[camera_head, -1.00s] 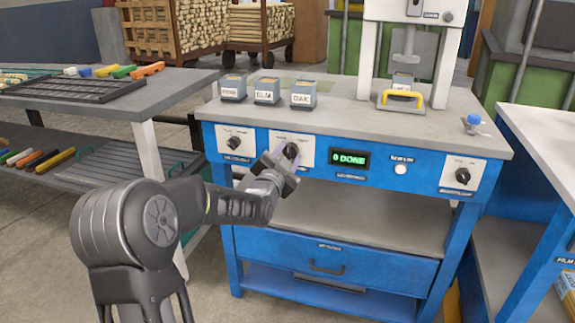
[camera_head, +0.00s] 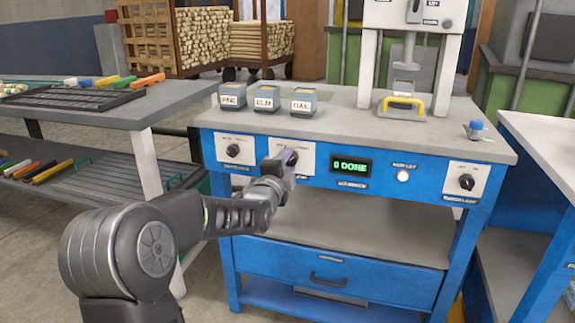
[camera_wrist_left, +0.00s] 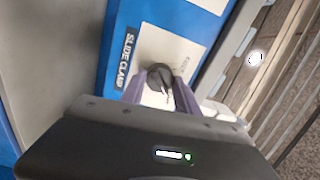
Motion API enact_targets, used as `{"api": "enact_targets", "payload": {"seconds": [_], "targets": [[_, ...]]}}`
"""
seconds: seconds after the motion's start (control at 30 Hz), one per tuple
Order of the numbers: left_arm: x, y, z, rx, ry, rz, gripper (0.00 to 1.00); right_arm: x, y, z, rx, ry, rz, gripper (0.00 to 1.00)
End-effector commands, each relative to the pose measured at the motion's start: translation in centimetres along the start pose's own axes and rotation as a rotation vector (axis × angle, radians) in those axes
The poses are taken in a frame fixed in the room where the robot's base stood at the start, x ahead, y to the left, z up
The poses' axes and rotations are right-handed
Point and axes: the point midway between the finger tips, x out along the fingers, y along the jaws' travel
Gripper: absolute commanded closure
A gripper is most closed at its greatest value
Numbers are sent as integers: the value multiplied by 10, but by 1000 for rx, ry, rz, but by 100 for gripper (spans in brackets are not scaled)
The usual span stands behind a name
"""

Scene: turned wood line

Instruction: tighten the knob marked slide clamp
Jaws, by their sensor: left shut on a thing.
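The slide clamp knob (camera_wrist_left: 158,76) is dark and sits on a white plate (camera_wrist_left: 172,48) on the blue bench front. The label SLIDE CLAMP (camera_wrist_left: 127,60) is readable beside the plate in the left wrist view. My left gripper (camera_wrist_left: 160,92) has its two purple-grey fingers on either side of the knob, shut on it. In the head view, my left gripper (camera_head: 287,160) reaches the middle white plate (camera_head: 303,150) and mostly hides the knob there. My right gripper is not in view.
Another knob (camera_head: 233,151) is left of my gripper, and one (camera_head: 466,182) is at the far right. A green display (camera_head: 350,166) reads 0 DONE beside a white button (camera_head: 403,175). Blocks labelled PINE, ELM and OAK (camera_head: 303,103) stand on the benchtop (camera_head: 345,123). An open shelf lies below.

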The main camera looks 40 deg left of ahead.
Motion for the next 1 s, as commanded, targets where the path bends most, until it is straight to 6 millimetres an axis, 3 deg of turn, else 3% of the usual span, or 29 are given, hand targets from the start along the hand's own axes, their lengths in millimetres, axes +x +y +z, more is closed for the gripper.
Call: {"api": "enact_targets", "payload": {"seconds": [0.53,0.57,0.8,1.0], "targets": [[0,1,0,34,-1,2,100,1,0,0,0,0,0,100],[0,1,0,34,-1,2,60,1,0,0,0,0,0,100],[0,0,0,33,0,1,41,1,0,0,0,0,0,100],[0,0,0,32,0,1,41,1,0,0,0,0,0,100]]}}
